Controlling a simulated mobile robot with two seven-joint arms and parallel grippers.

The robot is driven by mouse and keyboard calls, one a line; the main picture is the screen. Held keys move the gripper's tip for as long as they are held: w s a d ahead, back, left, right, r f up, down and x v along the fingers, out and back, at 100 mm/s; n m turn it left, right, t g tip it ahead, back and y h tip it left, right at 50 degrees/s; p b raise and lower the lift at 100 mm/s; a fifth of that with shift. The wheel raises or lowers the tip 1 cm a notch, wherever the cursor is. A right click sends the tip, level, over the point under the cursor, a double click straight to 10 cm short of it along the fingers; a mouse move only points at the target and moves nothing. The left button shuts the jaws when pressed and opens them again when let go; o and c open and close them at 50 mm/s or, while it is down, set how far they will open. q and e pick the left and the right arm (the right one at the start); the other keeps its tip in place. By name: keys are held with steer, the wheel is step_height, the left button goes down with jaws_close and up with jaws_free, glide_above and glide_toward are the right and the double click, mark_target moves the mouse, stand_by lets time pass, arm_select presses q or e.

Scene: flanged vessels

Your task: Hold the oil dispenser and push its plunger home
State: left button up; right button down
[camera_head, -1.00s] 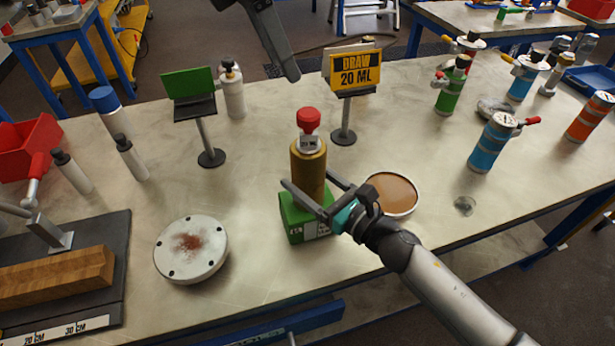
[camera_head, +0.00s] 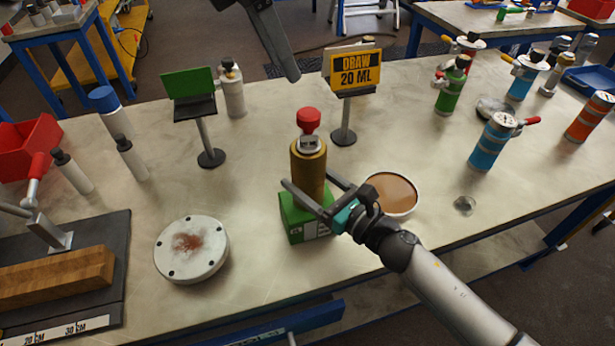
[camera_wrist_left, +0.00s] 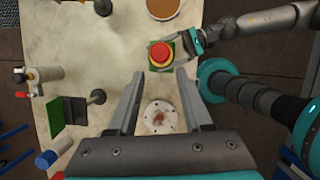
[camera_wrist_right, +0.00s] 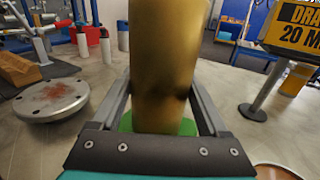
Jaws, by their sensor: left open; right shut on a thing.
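The oil dispenser (camera_head: 309,172) is a brass cylinder standing upright on a green block (camera_head: 303,225). Its plunger ends in a red knob (camera_head: 308,120) above a metal collar at the top. My right gripper (camera_head: 312,190) is shut around the lower part of the cylinder, which fills the right wrist view (camera_wrist_right: 166,65) between the fingers. My left gripper (camera_wrist_left: 160,80) is open and empty. The left wrist view looks down on the table with the red knob (camera_wrist_left: 161,54) beyond the fingertips.
A dish of brown liquid (camera_head: 392,193) stands right of the dispenser. A round white flange (camera_head: 191,249) lies to its left. A yellow "DRAW 20 ML" sign (camera_head: 354,70) and a green sign (camera_head: 188,84) stand behind on posts. Several bottles stand at the right.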

mark_target(309, 112)
arm_select(q)
steer(key=shift+c, duration=0.2)
